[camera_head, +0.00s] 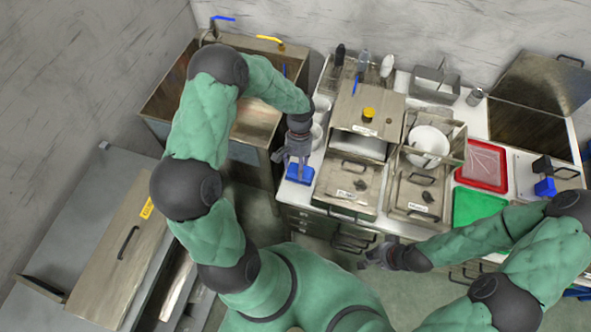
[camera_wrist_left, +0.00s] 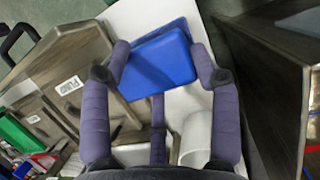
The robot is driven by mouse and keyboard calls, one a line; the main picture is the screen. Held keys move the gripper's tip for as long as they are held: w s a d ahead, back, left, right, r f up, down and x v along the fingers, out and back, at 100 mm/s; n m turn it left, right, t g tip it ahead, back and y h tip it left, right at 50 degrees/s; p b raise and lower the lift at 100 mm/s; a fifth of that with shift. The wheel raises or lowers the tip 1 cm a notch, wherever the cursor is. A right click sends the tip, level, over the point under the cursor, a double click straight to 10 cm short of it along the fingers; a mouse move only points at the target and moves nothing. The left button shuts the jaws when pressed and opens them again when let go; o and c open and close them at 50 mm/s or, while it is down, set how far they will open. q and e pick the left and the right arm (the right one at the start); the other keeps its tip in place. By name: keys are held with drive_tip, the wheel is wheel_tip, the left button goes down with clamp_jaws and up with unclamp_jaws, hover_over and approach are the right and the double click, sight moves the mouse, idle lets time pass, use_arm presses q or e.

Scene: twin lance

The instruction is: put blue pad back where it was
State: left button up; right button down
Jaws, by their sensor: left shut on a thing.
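The blue pad (camera_head: 300,174) is at the left end of the white counter, beside the metal bins. My left gripper (camera_head: 295,160) is above it and shut on it. In the left wrist view the blue pad (camera_wrist_left: 160,66) sits between the fingers of the left gripper (camera_wrist_left: 160,75), with the white counter behind it. I cannot tell whether the pad touches the counter. My right gripper (camera_head: 372,259) hangs in front of the counter, away from the pad, with nothing visible in it; its opening is too small to judge.
A lidded metal bin (camera_head: 347,188) stands just right of the pad. White cups (camera_head: 318,132) are behind it, and a white cup (camera_wrist_left: 196,137) shows close to the fingers. A metal sink (camera_head: 255,125) lies to the left. Red (camera_head: 483,166) and green (camera_head: 478,207) trays are further right.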

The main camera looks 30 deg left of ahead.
sight(295, 170)
use_arm(q)
drive_tip(key=shift+a+f, duration=0.4)
drive_tip(key=shift+f, duration=0.1)
drive_tip(key=shift+w+f, duration=0.15)
drive_tip(key=shift+f, duration=1.4)
drive_tip(key=shift+f+b, duration=0.1)
drive_tip(key=shift+b, duration=0.3)
drive_tip(key=o, duration=1.2)
